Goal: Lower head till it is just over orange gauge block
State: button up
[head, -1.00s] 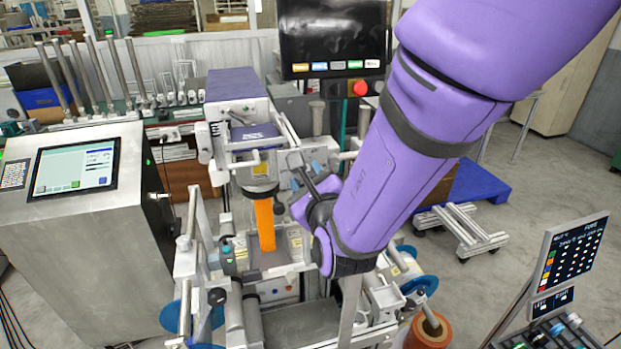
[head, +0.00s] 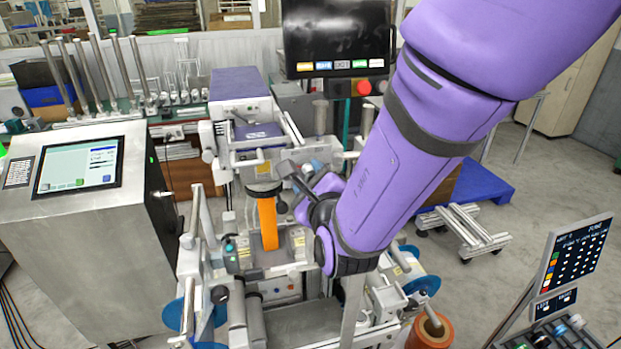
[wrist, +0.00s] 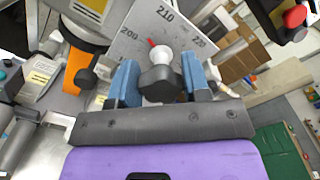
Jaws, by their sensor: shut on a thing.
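The orange gauge block (head: 268,224) stands upright on the machine under the head (head: 262,170). The head has a black ring at its underside that overlaps the block's top, so I cannot tell the gap. In the wrist view the block (wrist: 76,72) shows at the left, below the edge of the head (wrist: 68,30). My gripper (wrist: 160,80), with blue fingers, is shut on a dark knob (wrist: 158,76) beside the head. Behind the knob, a grey scale plate (wrist: 128,38) reads 200, 210 and 220, with a red pointer near 200–210.
A monitor (head: 335,38) with coloured keys and a red button stands behind the machine. A steel cabinet with a touchscreen (head: 78,166) is at the left. Blue reels and an orange-brown roll (head: 430,332) sit low around the machine. A dark panel (head: 580,262) stands at the right.

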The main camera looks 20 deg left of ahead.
jog(key=shift+w+d+r, duration=0.25)
jog(key=shift+w+r, duration=0.05)
jog(key=shift+w, duration=0.05)
jog(key=o, duration=0.9)
jog(key=shift+d, duration=0.1)
jog(key=shift+s+f, duration=0.1)
jog(key=shift+s, duration=0.1)
